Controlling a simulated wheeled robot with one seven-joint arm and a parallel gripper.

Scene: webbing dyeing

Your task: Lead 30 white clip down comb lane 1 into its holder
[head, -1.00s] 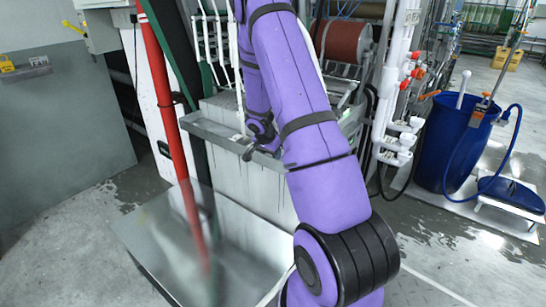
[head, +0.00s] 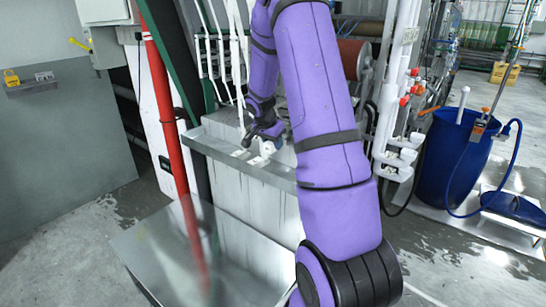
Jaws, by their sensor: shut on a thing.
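My gripper (head: 262,136) is the dark end of my purple arm, low over the grey metal ledge of the machine (head: 225,155). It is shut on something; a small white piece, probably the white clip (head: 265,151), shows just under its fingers. The fingertips and the grip itself are too small to make out. White webbing strands (head: 238,60) hang down left of my gripper, and one runs down close beside it. The comb lanes and the clip's holder cannot be told apart at this size.
A red pipe (head: 172,120) and a dark green post stand left of the ledge. A metal tray (head: 165,250) lies below. White pipes with red valves (head: 400,110) stand to the right, then a blue barrel (head: 450,155). My arm hides part of the machine.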

